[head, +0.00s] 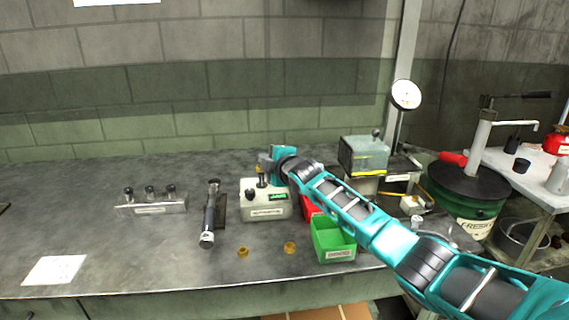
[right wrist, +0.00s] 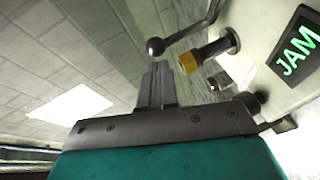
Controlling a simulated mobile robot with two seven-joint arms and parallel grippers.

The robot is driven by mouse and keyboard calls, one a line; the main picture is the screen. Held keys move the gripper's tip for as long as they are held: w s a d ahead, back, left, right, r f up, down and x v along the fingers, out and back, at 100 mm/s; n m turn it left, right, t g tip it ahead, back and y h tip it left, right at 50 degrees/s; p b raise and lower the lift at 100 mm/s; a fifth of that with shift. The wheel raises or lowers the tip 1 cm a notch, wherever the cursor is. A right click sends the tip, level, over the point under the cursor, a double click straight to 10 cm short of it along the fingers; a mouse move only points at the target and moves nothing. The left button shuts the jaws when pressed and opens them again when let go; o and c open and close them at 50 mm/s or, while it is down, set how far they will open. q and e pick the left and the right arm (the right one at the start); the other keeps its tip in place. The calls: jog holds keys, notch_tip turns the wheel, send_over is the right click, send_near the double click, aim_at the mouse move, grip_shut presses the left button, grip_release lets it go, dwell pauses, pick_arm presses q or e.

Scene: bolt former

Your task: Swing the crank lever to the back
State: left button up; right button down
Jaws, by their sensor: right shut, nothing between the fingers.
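The bolt former (head: 266,208) is a cream box on the bench, in the middle of the head view. In the right wrist view its cream face carries a dark screen (right wrist: 297,48) reading JAM in green. The crank lever (right wrist: 190,33) is a metal rod with a black ball knob at its end. A dark shaft with a yellow tip (right wrist: 189,63) sticks out beside it. My right gripper (right wrist: 157,68) is shut and empty, its fingertips close to the knob; contact cannot be told. In the head view my right gripper (head: 264,160) is above and behind the box. My left gripper is out of view.
A green bin (head: 333,242) and a partly hidden red bin (head: 309,208) stand right of the machine. A dark cylindrical tool (head: 209,222) and a metal block with knobs (head: 152,206) lie left. Two brass rings (head: 243,252) lie in front.

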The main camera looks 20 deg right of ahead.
jog(key=shift+w+b, duration=0.35)
jog(key=shift+w, duration=0.2)
jog(key=shift+w+a+f, duration=0.1)
jog(key=shift+a+f, duration=0.05)
jog(key=shift+w+d+m+h+b, duration=0.1)
jog(key=shift+w+m+h+b, duration=0.25)
jog(key=shift+m+h, duration=0.5)
jog(key=shift+w+d+m+h+b, duration=0.1)
jog(key=shift+w+m+h+b, duration=0.2)
jog(key=shift+m+h, duration=0.55)
jog(key=shift+w+d+h, duration=0.25)
jog(key=shift+d+h, duration=0.05)
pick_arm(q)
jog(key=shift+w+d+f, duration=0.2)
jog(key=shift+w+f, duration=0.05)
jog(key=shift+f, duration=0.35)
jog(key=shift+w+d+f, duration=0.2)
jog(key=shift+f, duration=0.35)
pick_arm(e)
jog(key=shift+w+d, duration=0.1)
jog(key=shift+w, duration=0.1)
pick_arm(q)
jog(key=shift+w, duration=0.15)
pick_arm(e)
jog(key=shift+w, duration=0.1)
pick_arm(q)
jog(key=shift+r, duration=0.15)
